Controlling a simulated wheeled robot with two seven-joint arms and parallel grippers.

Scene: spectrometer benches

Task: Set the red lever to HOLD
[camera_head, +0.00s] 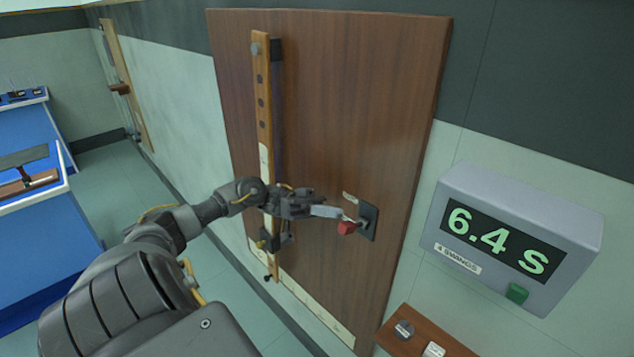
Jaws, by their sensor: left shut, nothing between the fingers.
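The red lever (347,228) sticks out from a small dark plate (369,222) on the brown wooden panel (340,110). Its red knob points to the left and toward me. A small pale label (350,197) sits just above it, too small to read, so I cannot tell which mark the lever is at. My left gripper (335,212) comes in from the left, shut and empty. Its fingertips are just above and left of the red knob in the picture; I cannot tell whether they touch it. My right gripper is out of view.
A wooden pendulum-like bar (263,110) hangs on the panel behind my left wrist, with a dark clamp (275,240) low on it. A grey display box (510,235) reading 6.4 s is on the right. A small wooden shelf (400,350) is below. Blue benches (35,235) stand left.

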